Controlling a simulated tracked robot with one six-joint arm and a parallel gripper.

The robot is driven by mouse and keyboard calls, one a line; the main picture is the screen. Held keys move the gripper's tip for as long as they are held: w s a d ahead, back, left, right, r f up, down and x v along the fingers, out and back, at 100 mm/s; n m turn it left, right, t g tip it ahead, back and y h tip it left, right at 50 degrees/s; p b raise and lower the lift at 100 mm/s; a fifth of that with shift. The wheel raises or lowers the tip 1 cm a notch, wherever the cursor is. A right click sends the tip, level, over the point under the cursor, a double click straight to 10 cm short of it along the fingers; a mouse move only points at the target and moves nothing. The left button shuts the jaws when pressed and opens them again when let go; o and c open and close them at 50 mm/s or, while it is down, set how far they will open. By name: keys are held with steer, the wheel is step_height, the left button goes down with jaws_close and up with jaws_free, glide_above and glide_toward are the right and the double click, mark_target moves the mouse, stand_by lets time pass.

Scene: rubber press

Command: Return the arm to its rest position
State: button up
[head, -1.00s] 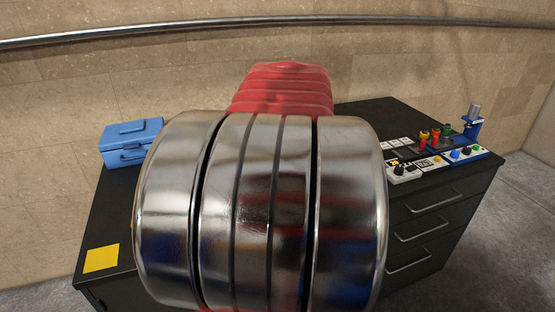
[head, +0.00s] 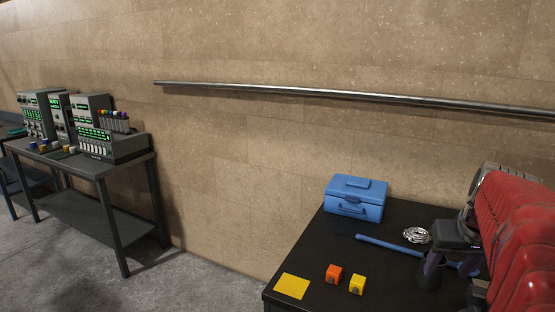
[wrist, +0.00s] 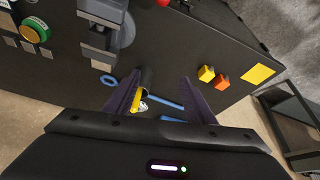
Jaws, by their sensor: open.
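My gripper (head: 433,272) hangs at the right edge of the head view, over the black workbench top (head: 318,247). My red arm partly covers it there. In the wrist view its two dark purple fingers (wrist: 163,80) are spread apart with a gap between them. I see nothing clamped between the fingers. A blue bar (wrist: 170,104) shows beyond the gap, and a small yellow and silver item (wrist: 136,101) shows beside the left finger.
On the bench are a blue toolbox (head: 355,199), an orange cube (head: 333,274), a yellow cube (head: 357,285), a yellow square (head: 291,287) and a silver coiled item (head: 416,236). A wall rail (head: 340,93) runs behind. A table with instruments (head: 110,163) stands left; floor between is clear.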

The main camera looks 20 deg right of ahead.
steer(key=w+a+n+t, duration=0.1)
steer(key=w+a+n, duration=0.3)
steer(key=a, duration=1.2)
steer(key=s+a+f+n+y, duration=0.1)
steer(key=s+a+f, duration=0.1)
steer(key=a, duration=0.8)
steer(key=s+a+f+n+y, duration=0.1)
steer(key=s+a+f, duration=0.2)
steer(key=a, duration=0.6)
steer(key=shift+s+a+f+t+y, duration=0.25)
steer(key=shift+s+a+t+y, duration=0.05)
steer(key=shift+a+t+y, duration=0.1)
